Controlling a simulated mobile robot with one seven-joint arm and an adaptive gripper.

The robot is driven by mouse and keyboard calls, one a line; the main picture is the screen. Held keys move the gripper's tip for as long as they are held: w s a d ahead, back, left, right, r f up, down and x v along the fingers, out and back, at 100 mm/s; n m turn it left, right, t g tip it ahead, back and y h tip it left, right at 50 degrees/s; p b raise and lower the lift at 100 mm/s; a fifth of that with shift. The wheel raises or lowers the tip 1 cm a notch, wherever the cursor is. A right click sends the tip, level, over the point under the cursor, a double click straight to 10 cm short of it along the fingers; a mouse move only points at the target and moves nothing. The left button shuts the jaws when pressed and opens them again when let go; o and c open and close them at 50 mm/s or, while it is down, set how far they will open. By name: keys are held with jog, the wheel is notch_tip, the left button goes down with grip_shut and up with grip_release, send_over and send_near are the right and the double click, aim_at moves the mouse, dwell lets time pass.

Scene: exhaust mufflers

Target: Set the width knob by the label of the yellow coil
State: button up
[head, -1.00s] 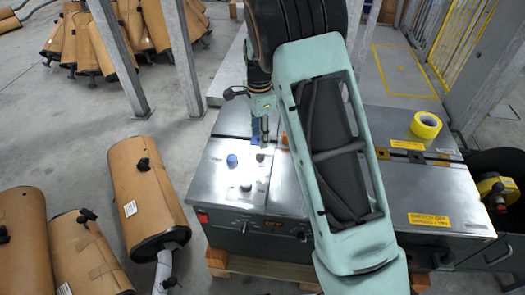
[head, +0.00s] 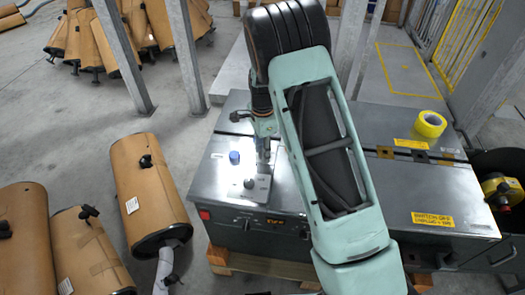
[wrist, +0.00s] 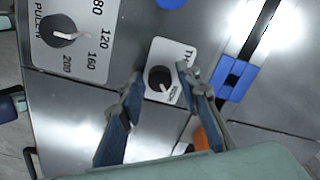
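My gripper (head: 263,168) points down over the steel machine top (head: 215,178). In the wrist view my gripper (wrist: 158,76) is open, its two blue-tipped fingers on either side of a small dark knob (wrist: 159,79) on a light plate. That plate's label begins "TH"; the rest is unclear. A larger dial (wrist: 58,33) sits upper left on a plate lettered "PUL…", with marks including 80, 120, 160 and 200. Its plate also shows in the head view (head: 262,190). A yellow coil (head: 430,124) lies at the machine's far right; its label is not readable.
A blue cap (head: 234,157) stands left of my gripper, and a blue clip (wrist: 237,79) lies beside the small plate. A yellow warning label (head: 433,220) is on the right cover.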

grip_shut()
jog(key=shift+n, duration=0.5)
jog(key=n, duration=0.3)
jog(key=shift+b, duration=0.35)
jog(key=n, duration=0.3)
jog(key=shift+n, duration=0.3)
jog(key=n+b, duration=0.1)
jog(key=n, duration=0.9)
jog(key=shift+n, duration=0.3)
